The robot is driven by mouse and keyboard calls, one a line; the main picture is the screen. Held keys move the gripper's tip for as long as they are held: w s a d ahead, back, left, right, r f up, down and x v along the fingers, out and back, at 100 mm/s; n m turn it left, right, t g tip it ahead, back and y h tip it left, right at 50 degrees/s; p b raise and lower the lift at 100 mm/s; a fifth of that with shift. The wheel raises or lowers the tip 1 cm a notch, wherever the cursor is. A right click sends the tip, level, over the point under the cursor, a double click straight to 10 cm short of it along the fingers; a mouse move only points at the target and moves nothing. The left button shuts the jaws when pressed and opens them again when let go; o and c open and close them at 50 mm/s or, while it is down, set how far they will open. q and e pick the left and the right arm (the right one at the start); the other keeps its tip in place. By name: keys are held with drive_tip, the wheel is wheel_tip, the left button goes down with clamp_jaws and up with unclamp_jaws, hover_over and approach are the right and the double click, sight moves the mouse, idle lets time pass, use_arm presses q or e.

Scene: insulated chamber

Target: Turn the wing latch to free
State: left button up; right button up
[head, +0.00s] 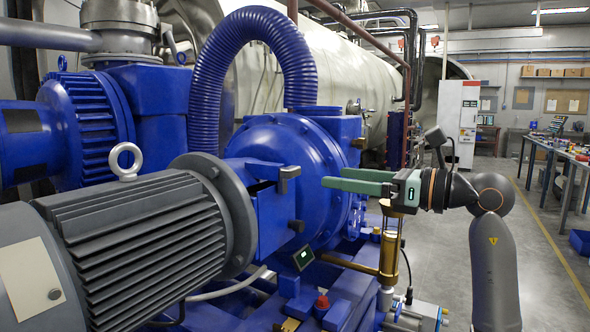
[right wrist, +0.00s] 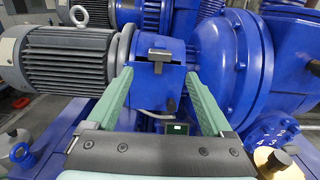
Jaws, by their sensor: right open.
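A blue guard box (head: 275,205) sits between the grey motor and the round blue housing. A grey winged piece (head: 289,175) stands on its upper edge and looks like the wing latch; it also shows in the right wrist view (right wrist: 158,52). A small dark grey tab (head: 297,226) sits lower on the box and also shows in the right wrist view (right wrist: 170,108). My right gripper (head: 336,179) is open and empty, its green fingers pointing at the box. In the right wrist view the winged piece lies between and beyond the fingertips (right wrist: 158,74), apart from them. My left gripper is not in view.
The finned grey motor (head: 140,245) is left of the box, the round blue housing (head: 320,165) behind it. A small lit display (head: 304,257), a red button (head: 322,301) and a brass cylinder (head: 389,260) are below. Open floor (head: 530,250) lies to the right.

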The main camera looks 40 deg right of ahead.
sight(296, 172)
drive_tip(key=p+x, duration=0.2)
drive_tip(key=x, duration=0.7)
drive_tip(key=shift+w+a, duration=0.1)
drive_tip(key=shift+w, duration=0.2)
drive_tip(key=shift+c, duration=0.3)
